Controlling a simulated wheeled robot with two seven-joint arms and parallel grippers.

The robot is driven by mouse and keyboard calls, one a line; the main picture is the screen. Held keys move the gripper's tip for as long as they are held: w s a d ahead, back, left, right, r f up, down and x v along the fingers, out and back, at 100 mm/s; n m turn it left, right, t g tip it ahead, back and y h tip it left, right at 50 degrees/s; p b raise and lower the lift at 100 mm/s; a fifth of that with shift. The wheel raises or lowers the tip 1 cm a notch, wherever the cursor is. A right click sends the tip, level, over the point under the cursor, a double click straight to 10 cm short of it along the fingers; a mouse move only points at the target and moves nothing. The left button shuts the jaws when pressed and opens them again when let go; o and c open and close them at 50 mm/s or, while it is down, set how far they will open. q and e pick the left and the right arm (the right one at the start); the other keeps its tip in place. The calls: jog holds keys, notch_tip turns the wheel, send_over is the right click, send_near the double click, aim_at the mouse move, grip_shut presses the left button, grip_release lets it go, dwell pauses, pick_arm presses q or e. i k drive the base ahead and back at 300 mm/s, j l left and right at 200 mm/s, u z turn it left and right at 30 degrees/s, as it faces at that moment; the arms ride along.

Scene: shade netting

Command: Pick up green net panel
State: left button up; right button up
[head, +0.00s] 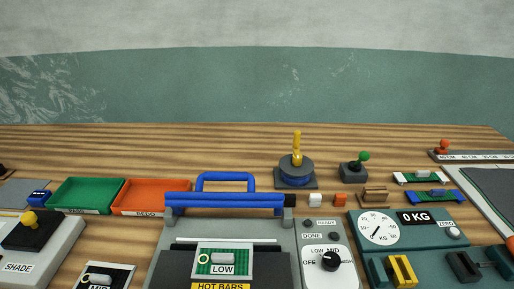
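Another small green piece (222,258) with a white block and a LOW label sits on the hot bars machine (283,240). I cannot tell which of these, if any, is the net panel. Neither of my grippers is in view.
A green tray (60,208) and an orange REDO tray (125,209) stand at left. A blue handle (225,176) tops the machine.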

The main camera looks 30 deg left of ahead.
aim_at(213, 261)
jog(key=u, duration=1.3)
jog(key=j+z, duration=0.3)
jog(key=j, duration=0.3)
jog(key=k, duration=0.05)
